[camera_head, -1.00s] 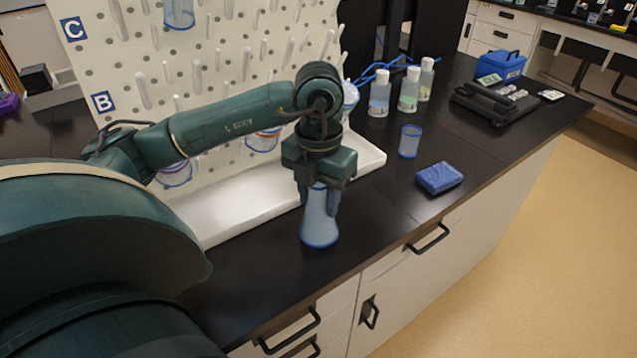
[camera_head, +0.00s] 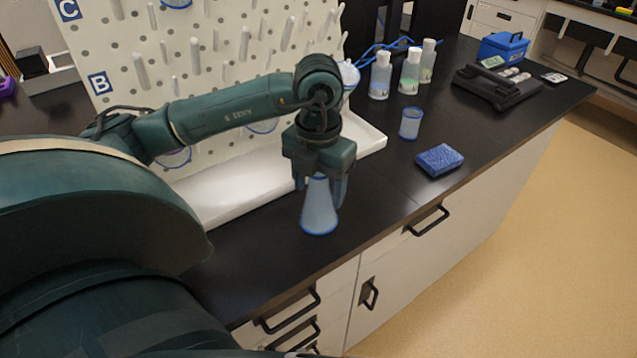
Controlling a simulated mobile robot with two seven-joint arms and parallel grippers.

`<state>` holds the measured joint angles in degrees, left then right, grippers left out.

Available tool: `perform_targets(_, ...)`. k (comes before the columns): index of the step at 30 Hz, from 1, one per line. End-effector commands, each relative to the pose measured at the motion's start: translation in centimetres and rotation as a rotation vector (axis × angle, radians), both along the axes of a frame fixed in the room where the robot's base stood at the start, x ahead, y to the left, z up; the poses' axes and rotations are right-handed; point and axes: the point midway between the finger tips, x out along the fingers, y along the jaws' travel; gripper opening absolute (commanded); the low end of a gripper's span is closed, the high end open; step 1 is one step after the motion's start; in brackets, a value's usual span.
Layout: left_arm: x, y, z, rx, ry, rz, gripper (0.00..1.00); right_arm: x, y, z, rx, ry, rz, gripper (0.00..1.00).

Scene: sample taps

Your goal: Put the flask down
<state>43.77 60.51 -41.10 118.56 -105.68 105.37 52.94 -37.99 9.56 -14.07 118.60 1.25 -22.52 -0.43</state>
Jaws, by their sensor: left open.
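The flask (camera_head: 319,212) is a pale blue cone with a blue rim at its base. It stands upright on the black bench top (camera_head: 270,262), in front of the white drip tray. My left gripper (camera_head: 320,186) is directly above it, pointing down and open, with one finger on each side of the flask's upper part. The flask's neck is hidden by the gripper. My right gripper is not in view.
The white pegboard (camera_head: 215,60) and its tray (camera_head: 225,190) stand behind the flask. To the right are a small beaker (camera_head: 410,124), a blue sponge (camera_head: 439,160) and several capped bottles (camera_head: 381,76). The bench's front edge is close.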

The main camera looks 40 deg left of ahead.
Motion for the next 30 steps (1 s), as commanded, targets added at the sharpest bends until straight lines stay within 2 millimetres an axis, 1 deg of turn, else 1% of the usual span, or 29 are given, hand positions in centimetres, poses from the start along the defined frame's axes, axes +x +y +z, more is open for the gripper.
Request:
perform_targets(4,0.0,0.0,0.5,0.0,0.0,0.0,0.62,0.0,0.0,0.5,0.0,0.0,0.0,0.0)
perform_targets(5,0.0,0.0,0.6,-0.001,-0.002,0.0,0.62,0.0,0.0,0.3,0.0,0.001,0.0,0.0)
perform_targets(7,0.1,0.0,1.4,-0.002,-0.004,-0.001,0.62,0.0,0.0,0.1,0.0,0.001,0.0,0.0)
perform_targets(11,0.2,0.0,4.1,-0.002,-0.007,0.0,0.62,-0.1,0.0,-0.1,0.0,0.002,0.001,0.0)
perform_targets(13,0.1,0.0,5.8,-0.001,-0.007,-0.001,0.62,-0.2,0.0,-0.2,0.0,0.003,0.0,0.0)
perform_targets(16,0.1,0.0,8.2,0.0,-0.008,0.0,0.62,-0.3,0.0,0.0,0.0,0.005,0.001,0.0)
perform_targets(17,0.1,0.0,8.9,0.002,-0.006,0.0,0.62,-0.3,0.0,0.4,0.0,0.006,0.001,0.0)
perform_targets(21,0.1,0.0,10.9,0.0,-0.004,0.0,0.62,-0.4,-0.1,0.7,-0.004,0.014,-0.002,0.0)
perform_targets(25,0.0,0.0,11.9,0.0,-0.002,0.0,0.62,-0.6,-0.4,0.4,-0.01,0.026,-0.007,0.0)
perform_targets(30,0.0,0.0,12.3,0.0,0.0,0.001,0.62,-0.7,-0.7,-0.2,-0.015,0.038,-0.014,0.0)
